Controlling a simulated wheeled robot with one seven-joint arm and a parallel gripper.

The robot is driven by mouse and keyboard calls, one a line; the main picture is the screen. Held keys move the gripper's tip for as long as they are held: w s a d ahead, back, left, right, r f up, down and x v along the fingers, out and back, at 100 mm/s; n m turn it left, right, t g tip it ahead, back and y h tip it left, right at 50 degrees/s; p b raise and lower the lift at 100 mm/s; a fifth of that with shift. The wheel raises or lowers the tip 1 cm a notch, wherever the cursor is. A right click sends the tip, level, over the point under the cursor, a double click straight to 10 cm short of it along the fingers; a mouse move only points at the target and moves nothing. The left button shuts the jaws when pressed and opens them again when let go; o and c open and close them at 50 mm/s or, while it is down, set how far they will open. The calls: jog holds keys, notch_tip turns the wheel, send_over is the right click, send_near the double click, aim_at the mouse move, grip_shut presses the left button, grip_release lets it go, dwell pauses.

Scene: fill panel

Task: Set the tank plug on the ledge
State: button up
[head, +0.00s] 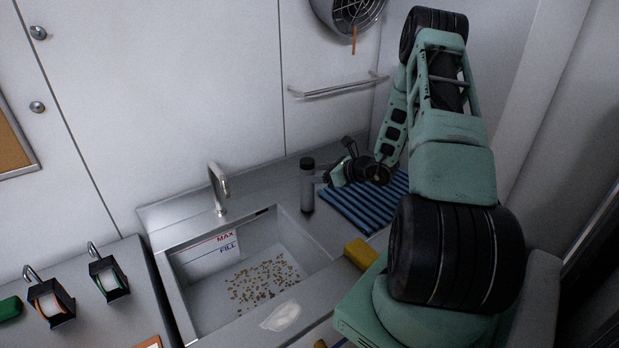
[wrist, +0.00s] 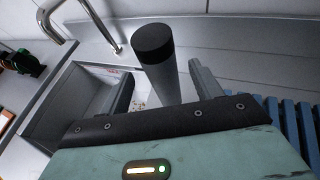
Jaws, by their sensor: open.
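A tall grey cylinder with a black top, which looks like the tank plug (head: 307,189), stands upright on the steel ledge (head: 289,172) at the right back corner of the sink basin. In the wrist view the plug (wrist: 158,73) rises between the two fingers of my gripper (head: 323,179). My gripper is open, with one finger on each side of the plug and visible space beside it. The plug's lower end is hidden by my gripper in the wrist view. The basin (head: 205,291) is open, with a MAX and FILL label on its wall.
Brown bits (head: 262,283) lie on the basin floor. A faucet (head: 218,187) stands behind the basin. A blue ribbed mat (head: 350,207) lies right of the plug, with a yellow sponge (head: 360,253) in front. A white cloth (head: 281,316) lies on the front rim.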

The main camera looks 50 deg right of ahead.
jog(key=a+b+v, duration=0.1)
jog(key=b+v, duration=0.1)
jog(key=v, duration=0.5)
jog(key=w+a+r+n+g+y, duration=0.1)
jog(key=a+r+n+g+y, duration=0.3)
jog(key=a, duration=0.6)
jog(key=w+a+r+n+g+y, duration=0.1)
jog(key=a+n+g, duration=0.1)
jog(key=a+n, duration=0.65)
jog(key=a+r+n+g+y, duration=0.3)
jog(key=a, duration=0.9)
jog(key=s+a+r+n+g+h, duration=0.2)
jog(key=s+a+n+h, duration=0.2)
jog(key=s+a+n, duration=0.5)
jog(key=s+a+r+n+g+h, duration=0.2)
jog(key=s+a+n+h, duration=0.3)
jog(key=s+a+n, duration=0.5)
jog(key=s+n, duration=0.3)
jog(key=n, duration=0.4)
jog(key=shift+r, duration=0.25)
jog(key=shift+f+n, duration=0.1)
jog(key=shift+n, duration=0.15)
